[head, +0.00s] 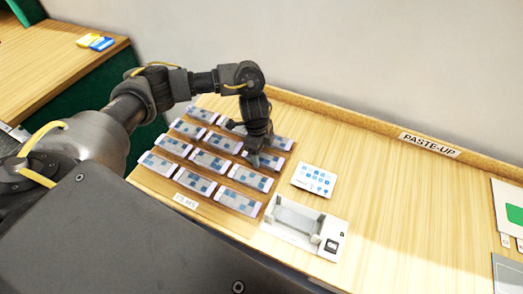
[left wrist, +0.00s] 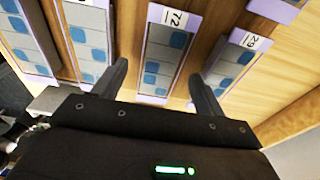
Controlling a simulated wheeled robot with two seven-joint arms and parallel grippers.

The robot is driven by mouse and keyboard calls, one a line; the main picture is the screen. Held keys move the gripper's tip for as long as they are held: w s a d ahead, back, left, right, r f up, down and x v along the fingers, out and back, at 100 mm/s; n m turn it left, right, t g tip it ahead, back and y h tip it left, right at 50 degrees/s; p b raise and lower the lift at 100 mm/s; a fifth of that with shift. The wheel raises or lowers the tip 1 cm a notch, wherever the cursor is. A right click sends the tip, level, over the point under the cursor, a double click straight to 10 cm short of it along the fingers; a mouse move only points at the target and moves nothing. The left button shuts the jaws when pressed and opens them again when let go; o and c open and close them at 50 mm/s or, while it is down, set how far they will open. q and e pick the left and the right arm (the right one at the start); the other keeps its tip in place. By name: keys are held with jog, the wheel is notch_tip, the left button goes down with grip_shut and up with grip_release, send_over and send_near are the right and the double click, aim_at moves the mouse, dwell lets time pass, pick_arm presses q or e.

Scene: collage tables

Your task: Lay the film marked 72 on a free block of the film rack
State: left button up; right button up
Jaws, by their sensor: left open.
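The film marked 72 (left wrist: 167,50) is a pale strip with blue squares and a lilac edge, lying on the wooden film rack. My left gripper (left wrist: 160,72) is open, with one finger on each side of that film in the left wrist view; it holds nothing. In the head view my left gripper (head: 260,156) is low over the right part of the film rack (head: 222,176). The number labels are too small to read there, and the gripper hides part of the rack. I cannot make out a bare block. My right gripper is not in view.
The film marked 29 (left wrist: 238,60) lies beside the film marked 72. Several other films fill the rack. The table's middle right is clear, before the PASTE-UP sign (head: 430,144).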

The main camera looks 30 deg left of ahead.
pick_arm(q)
notch_tip(320, 180, up, 11)
jog(key=a, duration=0.1)
jog(key=shift+a+f, duration=0.15)
jog(key=shift+a, duration=0.05)
jog(key=shift+s, duration=0.1)
dwell(0.7)
